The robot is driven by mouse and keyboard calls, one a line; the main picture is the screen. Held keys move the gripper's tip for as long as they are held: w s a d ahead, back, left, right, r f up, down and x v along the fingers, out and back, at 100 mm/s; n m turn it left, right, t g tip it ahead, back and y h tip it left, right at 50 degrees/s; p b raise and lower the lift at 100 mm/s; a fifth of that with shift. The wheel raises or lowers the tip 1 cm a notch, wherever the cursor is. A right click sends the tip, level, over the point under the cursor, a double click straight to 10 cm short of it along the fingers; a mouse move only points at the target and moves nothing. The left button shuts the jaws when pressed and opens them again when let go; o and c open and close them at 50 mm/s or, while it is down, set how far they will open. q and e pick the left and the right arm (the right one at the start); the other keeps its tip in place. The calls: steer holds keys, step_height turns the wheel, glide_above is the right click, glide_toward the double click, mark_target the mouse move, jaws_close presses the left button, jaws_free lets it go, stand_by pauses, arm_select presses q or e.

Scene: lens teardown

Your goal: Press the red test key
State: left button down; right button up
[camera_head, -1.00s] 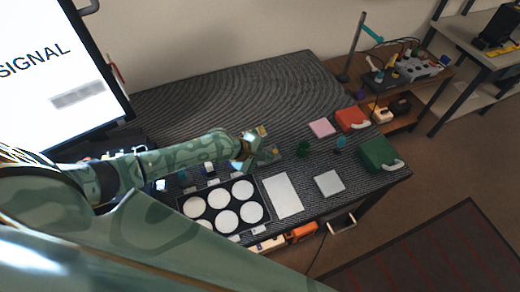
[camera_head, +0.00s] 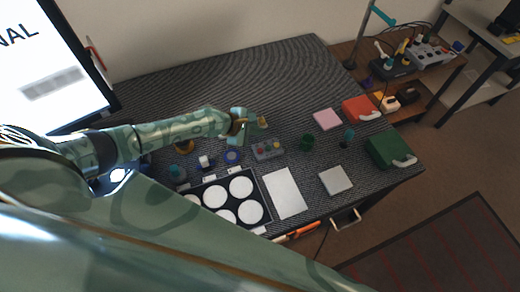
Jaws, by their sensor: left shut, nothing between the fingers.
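A small grey box (camera_head: 268,150) with several coloured keys on top sits on the dark ribbed table. A red key (camera_head: 266,146) shows among them, too small to tell whether it is pressed down. My left gripper (camera_head: 243,126) is shut and empty, at the end of the green patterned arm from the left. In the picture it is just up and left of the grey box, apart from it; its height above the table is hard to judge. My right gripper is not in view.
A black tray with white discs (camera_head: 240,187), a white sheet (camera_head: 284,192) and a pale square block (camera_head: 335,180) lie nearer the front edge. A green cup (camera_head: 307,142) stands right of the box. A large screen (camera_head: 55,70) is at left.

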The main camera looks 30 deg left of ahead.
arm_select(q)
steer(key=b, duration=0.7)
glide_above(260, 151)
steer(key=f, duration=0.5)
steer(key=a+f, duration=0.1)
steer(key=f, duration=0.1)
steer(key=shift+s+f, duration=0.2)
steer(key=shift+s, duration=0.15)
steer(key=shift+f+b, duration=0.35)
steer(key=shift+f, duration=0.35)
steer(key=shift+f, duration=0.35)
